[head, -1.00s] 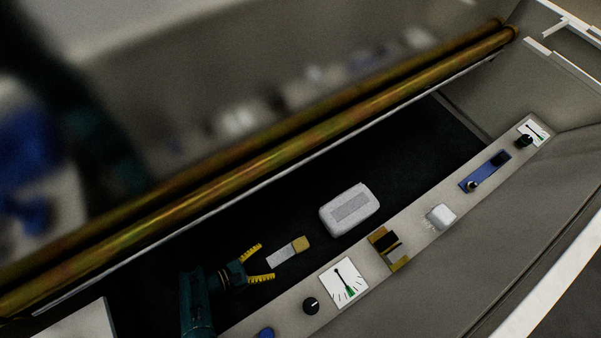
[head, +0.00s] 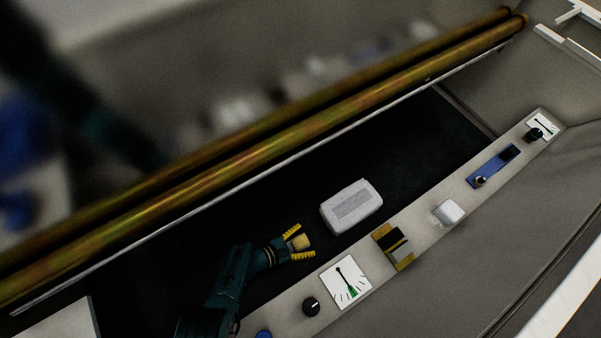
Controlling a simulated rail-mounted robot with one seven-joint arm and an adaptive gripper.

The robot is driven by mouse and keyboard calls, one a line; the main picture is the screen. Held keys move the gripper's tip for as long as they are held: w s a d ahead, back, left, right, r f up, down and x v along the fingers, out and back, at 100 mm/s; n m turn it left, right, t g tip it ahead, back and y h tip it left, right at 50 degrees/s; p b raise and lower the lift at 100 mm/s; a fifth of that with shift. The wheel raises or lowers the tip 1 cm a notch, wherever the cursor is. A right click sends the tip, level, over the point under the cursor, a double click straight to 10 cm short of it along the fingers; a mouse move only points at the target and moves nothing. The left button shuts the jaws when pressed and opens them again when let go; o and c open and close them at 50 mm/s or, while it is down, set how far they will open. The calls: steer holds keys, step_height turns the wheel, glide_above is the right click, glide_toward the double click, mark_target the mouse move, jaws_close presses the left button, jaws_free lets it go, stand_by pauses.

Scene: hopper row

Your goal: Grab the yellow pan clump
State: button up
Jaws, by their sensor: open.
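My gripper (head: 306,241), teal with yellow ribbed fingers, is open low over the dark trough floor. A small block with a tan-yellow end (head: 299,242) shows between its two fingers; its grey part is now hidden by the gripper. I cannot tell whether the fingers touch it. A yellow and black piece (head: 393,247) is on the grey ledge to the right, apart from the gripper. No label shows which of these two is the yellow pan clump.
A white rounded box (head: 352,207) lies just right of the gripper. The ledge carries a white dial (head: 346,283), a black knob (head: 311,307), a clear cover (head: 448,212) and a blue plate (head: 493,167). Brass-coloured pipes (head: 250,148) cross above. The dark floor further right is clear.

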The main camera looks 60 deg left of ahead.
steer(key=c, duration=1.1)
steer(key=shift+o, duration=0.2)
steer(key=shift+r, duration=0.15)
